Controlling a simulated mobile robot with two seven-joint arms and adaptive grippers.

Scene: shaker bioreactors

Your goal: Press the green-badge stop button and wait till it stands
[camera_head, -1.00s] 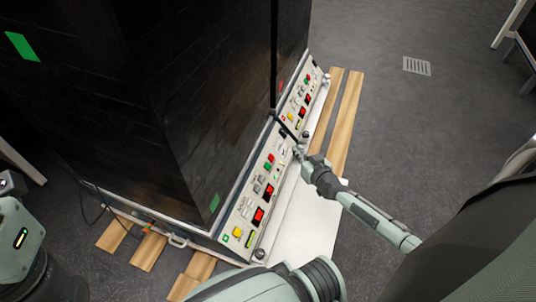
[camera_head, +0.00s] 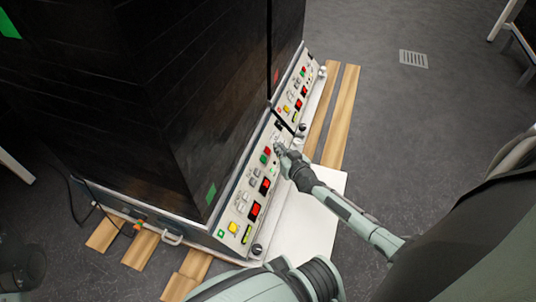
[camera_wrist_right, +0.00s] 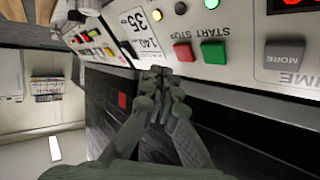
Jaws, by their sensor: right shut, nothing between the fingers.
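The near shaker's dark housing carries a green badge (camera_head: 211,192) above its sloped pale control panel (camera_head: 243,205). A red button (camera_head: 267,151) and a green button (camera_head: 263,159) sit side by side near the panel's far end. They also show in the right wrist view as a red button (camera_wrist_right: 184,51) and a green button (camera_wrist_right: 213,52), beside START and STOP lettering. My right gripper (camera_head: 279,148) is shut and empty, its tips close to the red button. In the wrist view its fingertips (camera_wrist_right: 153,74) are just left of that button; contact cannot be told.
A second shaker panel (camera_head: 299,90) with a red badge (camera_head: 276,75) continues beyond. Black knobs (camera_head: 257,249) stick out along the front. Wooden planks (camera_head: 341,115) lie underneath, and a white plate (camera_head: 310,215) extends in front. Open grey floor lies to the right.

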